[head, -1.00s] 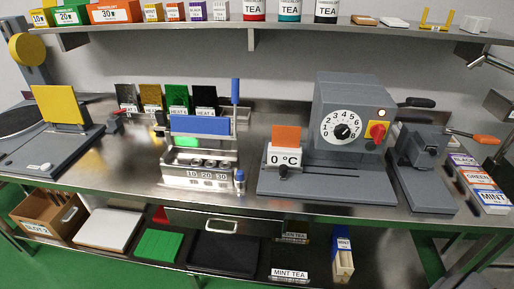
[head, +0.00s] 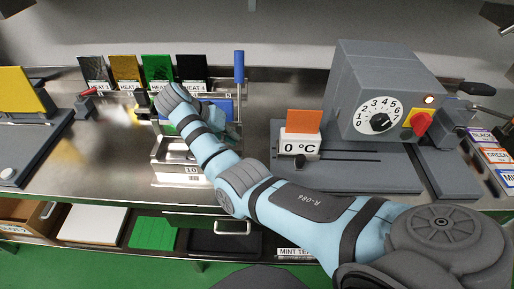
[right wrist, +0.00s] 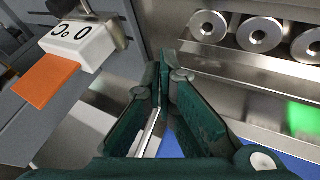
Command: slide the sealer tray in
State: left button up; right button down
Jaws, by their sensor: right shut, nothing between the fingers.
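The grey sealer (head: 350,110) with a dial and a red switch stands right of centre in the head view. In front of it is a grey base (head: 395,178) with slots. A white "0 °C" block (head: 300,143) with an orange panel (head: 304,121) stands at the base's left end, beside a dark knob (head: 300,161). The block (right wrist: 78,45) and orange panel (right wrist: 47,80) appear upside down in the right wrist view. My right gripper (right wrist: 168,62) is shut and empty, beside the steel box and left of the block in the head view. My left gripper is not seen.
A steel box (head: 172,172) with a blue panel (head: 222,108) is partly hidden by my right arm. Its round pieces (right wrist: 260,34) show in the wrist view. A blue upright handle (head: 239,78) rises behind. Coloured plates line the back. Tea boxes (head: 492,155) stand far right.

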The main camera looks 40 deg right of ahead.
jog(key=shift+f, duration=0.25)
jog(key=x, duration=0.3)
jog(key=s+x, duration=0.1)
jog(key=x, duration=0.2)
jog(key=d+b+x, duration=0.1)
jog(key=x, duration=0.2)
jog(key=shift+s+d+r, duration=0.15)
jog(key=shift+r, duration=0.1)
jog(key=s+d+p, duration=0.2)
jog(key=shift+s+d+r, duration=0.15)
jog(key=shift+s+d, duration=0.05)
jog(key=shift+d, duration=0.2)
jog(key=shift+s+d, duration=0.3)
jog(key=shift+s, duration=0.1)
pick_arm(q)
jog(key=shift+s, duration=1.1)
pick_arm(e)
jog(key=shift+w, duration=0.2)
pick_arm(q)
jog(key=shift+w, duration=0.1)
